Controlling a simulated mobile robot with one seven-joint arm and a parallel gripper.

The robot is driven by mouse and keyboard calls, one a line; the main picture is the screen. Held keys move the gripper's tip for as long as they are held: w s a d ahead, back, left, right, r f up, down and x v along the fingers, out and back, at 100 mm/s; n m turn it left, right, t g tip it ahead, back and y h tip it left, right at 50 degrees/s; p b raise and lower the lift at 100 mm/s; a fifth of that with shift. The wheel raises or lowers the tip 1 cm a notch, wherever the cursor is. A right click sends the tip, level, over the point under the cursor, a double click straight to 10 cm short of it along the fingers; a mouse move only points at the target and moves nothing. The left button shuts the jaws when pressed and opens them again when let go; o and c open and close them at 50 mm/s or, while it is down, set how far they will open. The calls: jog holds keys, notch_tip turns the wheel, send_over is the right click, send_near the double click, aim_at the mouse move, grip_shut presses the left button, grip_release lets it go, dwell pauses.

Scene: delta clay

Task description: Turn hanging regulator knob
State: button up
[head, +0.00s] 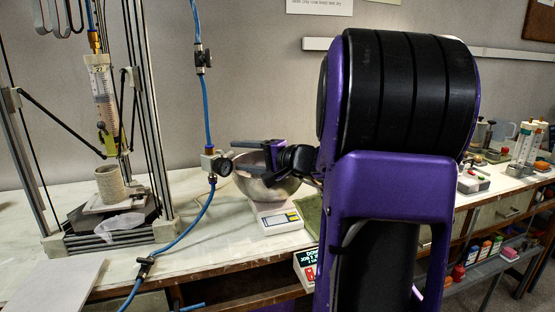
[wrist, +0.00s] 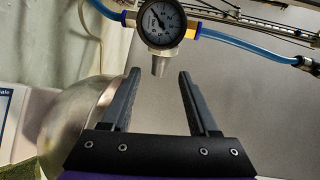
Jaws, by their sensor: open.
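The hanging regulator (head: 208,162) sits on a vertical blue hose in the head view, with a dark round gauge (head: 225,167) on its right side. In the wrist view the gauge (wrist: 160,22) has a white dial, and a silver tapered stem (wrist: 159,64) points from it toward my fingers. I cannot tell for sure whether this stem is the knob. My gripper (head: 234,156) is open and empty, pointing left, close to the regulator. In the wrist view the stem's end lies between the two fingertips (wrist: 159,74), apart from both; its depth is unclear.
A metal bowl (head: 262,187) on a white scale (head: 277,218) stands just below and behind my gripper. A clay printer frame (head: 140,100) with a clay cylinder (head: 110,184) is at left. The blue hose (head: 185,232) crosses the bench front, with an inline valve (head: 145,266).

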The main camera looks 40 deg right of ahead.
jog(key=v, duration=1.4)
jog(key=shift+s, duration=0.15)
jog(key=shift+d+r, duration=0.1)
